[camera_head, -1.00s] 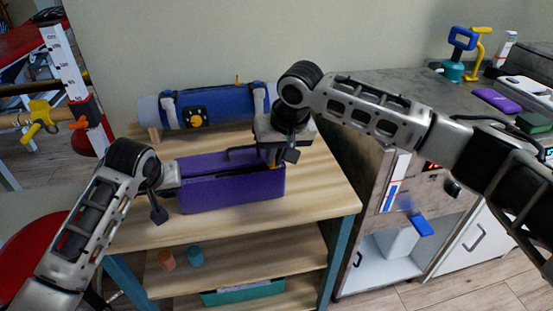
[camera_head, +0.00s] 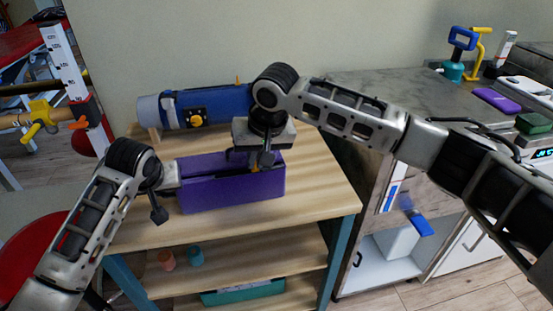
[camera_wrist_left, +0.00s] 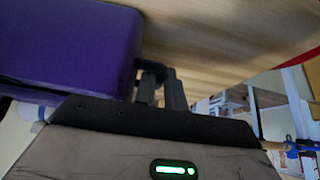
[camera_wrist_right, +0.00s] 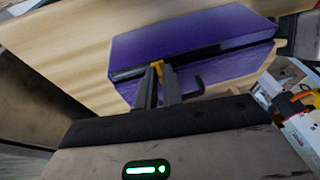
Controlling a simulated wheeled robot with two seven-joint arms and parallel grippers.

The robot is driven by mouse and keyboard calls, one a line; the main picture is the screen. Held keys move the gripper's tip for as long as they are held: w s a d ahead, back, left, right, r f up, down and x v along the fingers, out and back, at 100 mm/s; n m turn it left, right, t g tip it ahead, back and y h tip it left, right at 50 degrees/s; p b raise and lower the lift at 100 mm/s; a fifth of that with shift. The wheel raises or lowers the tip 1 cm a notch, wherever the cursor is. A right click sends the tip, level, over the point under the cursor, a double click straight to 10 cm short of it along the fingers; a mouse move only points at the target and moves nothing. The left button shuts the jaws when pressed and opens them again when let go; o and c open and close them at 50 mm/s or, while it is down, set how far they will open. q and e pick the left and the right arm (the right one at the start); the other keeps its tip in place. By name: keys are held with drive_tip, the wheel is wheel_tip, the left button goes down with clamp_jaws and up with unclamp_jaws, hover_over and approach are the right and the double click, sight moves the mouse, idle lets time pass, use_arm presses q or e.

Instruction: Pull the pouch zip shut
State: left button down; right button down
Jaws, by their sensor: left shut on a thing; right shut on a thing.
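The purple pouch (camera_head: 230,190) lies on the wooden shelf top, its long side facing me; it also shows in the left wrist view (camera_wrist_left: 65,50) and the right wrist view (camera_wrist_right: 190,40). My left gripper (camera_head: 176,180) is shut at the pouch's left end, on a small dark tab seen in the left wrist view. My right gripper (camera_head: 256,168) is over the right part of the pouch's top, shut on the yellow zip pull (camera_wrist_right: 157,66). A dark zip line runs along the top. My right wrist hides part of it in the head view.
A blue roll (camera_head: 205,107) lies behind the pouch on the shelf top (camera_head: 315,190). Small cups (camera_head: 195,256) and a teal box (camera_head: 243,292) sit on lower shelves. A grey counter (camera_head: 385,90) stands to the right. The shelf top's front strip is clear.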

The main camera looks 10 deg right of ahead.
use_arm(q)
drive_tip(key=shift+d, duration=0.1)
use_arm(e)
drive_tip(key=shift+a, duration=3.95)
drive_tip(key=c, duration=1.4)
unclamp_jaws()
drive_tip(key=shift+o, duration=0.2)
drive_tip(key=shift+d, duration=0.1)
wheel_tip(320, 180, up, 8)
use_arm(q)
drive_tip(key=c, duration=1.5)
unclamp_jaws()
use_arm(e)
drive_tip(key=shift+r, duration=0.1)
